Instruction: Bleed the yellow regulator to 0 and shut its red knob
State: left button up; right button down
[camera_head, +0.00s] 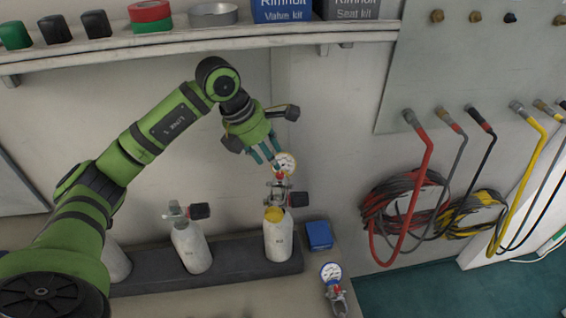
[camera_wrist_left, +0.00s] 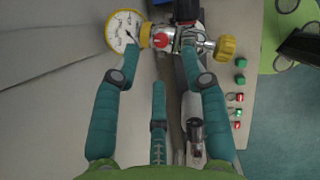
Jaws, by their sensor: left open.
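The yellow regulator sits on the rightmost white cylinder (camera_head: 278,242) in the head view. Its yellow-rimmed gauge (camera_wrist_left: 125,30) is at the top left of the left wrist view and also shows in the head view (camera_head: 285,162). A dark needle crosses its white face, but the reading is too small to tell. The red knob (camera_wrist_left: 160,41) is beside the gauge, and a yellow knob (camera_wrist_left: 227,46) is at the body's right end. My left gripper (camera_head: 264,157) is open and empty, its teal fingers pointing at the regulator, just short of it. My right gripper is not in view.
A blue-rimmed gauge (camera_head: 331,271) on another regulator is at the bench front. A blue box (camera_head: 319,235) stands beside the cylinder. Another valved cylinder (camera_head: 191,246) stands to the left. Coiled hoses (camera_head: 392,212) hang on the right. A shelf (camera_head: 200,45) runs above my arm.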

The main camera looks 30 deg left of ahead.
aim_at(279, 174)
pick_arm(q)
jog(key=p+x, duration=0.2)
jog(key=x, duration=0.3)
jog(key=shift+f, duration=0.35)
jog(key=shift+f+p, duration=0.3)
jog(key=shift+f, duration=0.1)
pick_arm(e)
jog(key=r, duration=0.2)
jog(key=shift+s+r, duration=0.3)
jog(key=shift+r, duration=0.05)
pick_arm(q)
grip_shut()
